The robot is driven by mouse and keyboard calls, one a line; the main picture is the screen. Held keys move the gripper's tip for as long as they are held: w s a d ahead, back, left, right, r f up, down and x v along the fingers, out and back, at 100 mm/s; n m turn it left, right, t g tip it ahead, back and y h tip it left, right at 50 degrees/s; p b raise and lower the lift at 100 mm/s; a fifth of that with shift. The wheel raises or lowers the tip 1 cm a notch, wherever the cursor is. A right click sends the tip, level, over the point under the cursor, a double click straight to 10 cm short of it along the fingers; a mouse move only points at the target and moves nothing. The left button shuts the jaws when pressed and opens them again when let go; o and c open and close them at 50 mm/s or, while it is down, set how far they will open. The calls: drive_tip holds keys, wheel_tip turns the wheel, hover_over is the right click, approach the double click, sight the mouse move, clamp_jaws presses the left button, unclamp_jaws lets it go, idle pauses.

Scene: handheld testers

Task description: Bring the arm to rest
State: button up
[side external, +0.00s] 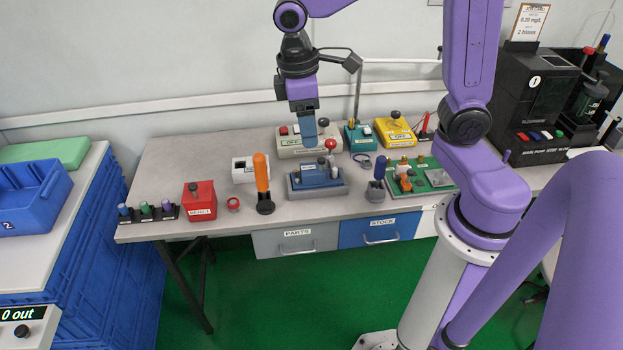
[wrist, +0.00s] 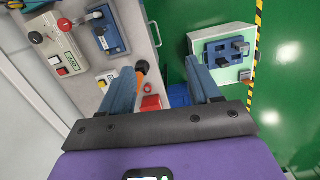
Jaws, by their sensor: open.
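My gripper (side external: 308,138) hangs above the back middle of the grey bench (side external: 165,165), pointing down. In the side view its blue fingers overlap the beige control box (side external: 291,149). In the wrist view the two blue fingers of my gripper (wrist: 160,72) stand well apart with nothing between their tips. My gripper is open and empty. I cannot tell the exact height of the fingertips above the bench.
On the bench stand a blue device (side external: 318,180), an orange-handled lever (side external: 262,180), a red box (side external: 199,200), a teal box (side external: 359,137) and a yellow box (side external: 395,130). A blue bin (side external: 28,200) is at left. The bench's left back is clear.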

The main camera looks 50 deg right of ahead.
drive_tip(key=s+d+f+n+t+y, duration=0.1)
drive_tip(key=s+n, duration=0.3)
drive_tip(key=s, duration=1.3)
drive_tip(key=shift+s+f+n, duration=0.3)
drive_tip(key=shift+s+f, duration=0.05)
drive_tip(key=shift+f, duration=0.2)
